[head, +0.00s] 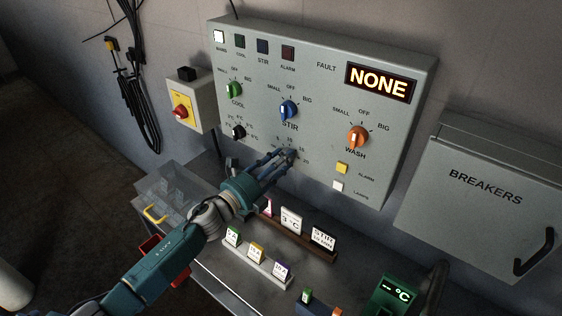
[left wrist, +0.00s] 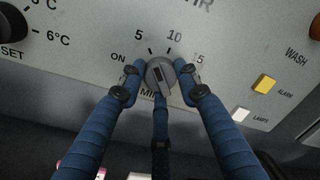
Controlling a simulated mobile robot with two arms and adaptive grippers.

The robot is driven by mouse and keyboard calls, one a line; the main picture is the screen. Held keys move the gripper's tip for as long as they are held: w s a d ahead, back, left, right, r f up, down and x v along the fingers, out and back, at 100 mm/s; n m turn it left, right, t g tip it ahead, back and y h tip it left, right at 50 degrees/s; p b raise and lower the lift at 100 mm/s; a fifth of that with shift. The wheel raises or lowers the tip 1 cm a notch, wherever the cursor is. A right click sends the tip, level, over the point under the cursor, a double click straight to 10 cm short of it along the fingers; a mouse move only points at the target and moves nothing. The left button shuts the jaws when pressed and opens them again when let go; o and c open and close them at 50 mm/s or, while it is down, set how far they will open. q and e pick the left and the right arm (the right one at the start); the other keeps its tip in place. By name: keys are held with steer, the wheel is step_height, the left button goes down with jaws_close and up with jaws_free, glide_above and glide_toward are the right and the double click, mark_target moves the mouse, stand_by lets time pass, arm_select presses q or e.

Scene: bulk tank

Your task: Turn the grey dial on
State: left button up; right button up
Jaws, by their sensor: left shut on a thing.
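The grey dial (left wrist: 160,74) sits low on the grey control panel (head: 222,52), below the blue STIR knob (head: 289,110). In the left wrist view, ON, 5, 10 and 15 are printed around it, with MIN partly covered below. A raised bar crosses its face at a slant; I cannot tell which mark it points to. My left gripper (head: 287,156) is shut on the dial, with blue fingers on its left and right sides and a third finger below. In the head view the fingers hide most of the dial. My right gripper is not in view.
The panel also carries a green knob (head: 234,90), a black knob (head: 238,132) and an orange WASH knob (head: 358,137). Yellow (head: 342,168) and white (head: 338,186) buttons are to the dial's right. Below are a clear bin (head: 168,190) and label stands on the bench.

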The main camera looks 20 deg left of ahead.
arm_select(q)
steer(key=shift+w+a+r+n+t+y+p, duration=0.1)
steer(key=shift+n+t+y+p, duration=0.1)
steer(key=shift+n, duration=2.45)
steer(key=shift+r+n+t+y+p, duration=0.1)
steer(key=shift+n+y+p, duration=0.1)
steer(key=shift+n, duration=2.45)
steer(key=o, duration=1.2)
steer(key=shift+f, duration=0.1)
steer(key=shift+c, duration=0.2)
steer(key=shift+a+f, duration=0.1)
steer(key=shift+f, duration=0.05)
steer(key=r+v, duration=0.1)
steer(key=v, duration=1.1)
steer(key=shift+f, duration=0.4)
